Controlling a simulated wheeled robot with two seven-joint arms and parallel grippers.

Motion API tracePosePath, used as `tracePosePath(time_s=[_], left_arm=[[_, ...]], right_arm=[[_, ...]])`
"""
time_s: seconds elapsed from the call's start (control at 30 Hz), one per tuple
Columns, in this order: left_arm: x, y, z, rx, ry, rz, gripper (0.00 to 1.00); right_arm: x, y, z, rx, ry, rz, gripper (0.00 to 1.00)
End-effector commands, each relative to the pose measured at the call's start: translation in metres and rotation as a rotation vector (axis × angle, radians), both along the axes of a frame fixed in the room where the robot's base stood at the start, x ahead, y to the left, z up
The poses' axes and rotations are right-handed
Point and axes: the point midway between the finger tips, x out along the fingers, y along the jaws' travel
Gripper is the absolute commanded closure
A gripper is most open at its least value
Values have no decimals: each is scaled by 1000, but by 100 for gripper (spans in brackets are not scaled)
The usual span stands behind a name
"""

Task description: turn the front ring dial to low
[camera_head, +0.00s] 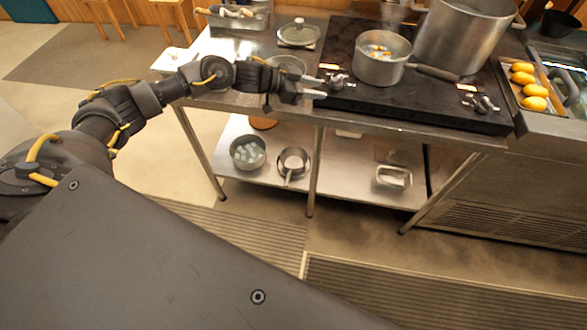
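The black cooktop (430,100) stands on the steel counter. A silver dial (338,80) sits at its front left, with an orange-lit label beside it. A second silver dial (484,104) sits at its front right, also with a lit label. I cannot read either label or setting. My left gripper (318,88) is just left of the left dial, with its fingertips pointing at it. The fingers look parted with nothing between them. I cannot tell whether they touch the dial. My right gripper is not in view.
A saucepan (378,68) with yellow pieces sits on the cooktop, its handle toward the right. A large steel pot (462,38) stands behind. A glass bowl (287,66) and a lidded pan (298,34) are near my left wrist. A tray of yellow items (545,103) is at right.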

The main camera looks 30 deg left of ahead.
Motion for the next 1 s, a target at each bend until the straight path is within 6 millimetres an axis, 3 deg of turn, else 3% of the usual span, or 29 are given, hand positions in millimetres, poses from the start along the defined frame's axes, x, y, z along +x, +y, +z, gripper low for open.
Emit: tracePosePath(time_s=[0.3,0.5,1.0], left_arm=[[-29,-53,-39,13,-43,60,64],[-47,-68,-72,30,-32,159,64],[-57,-31,-169,83,101,353,64]], right_arm=[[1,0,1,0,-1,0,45],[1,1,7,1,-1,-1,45],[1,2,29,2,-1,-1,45]])
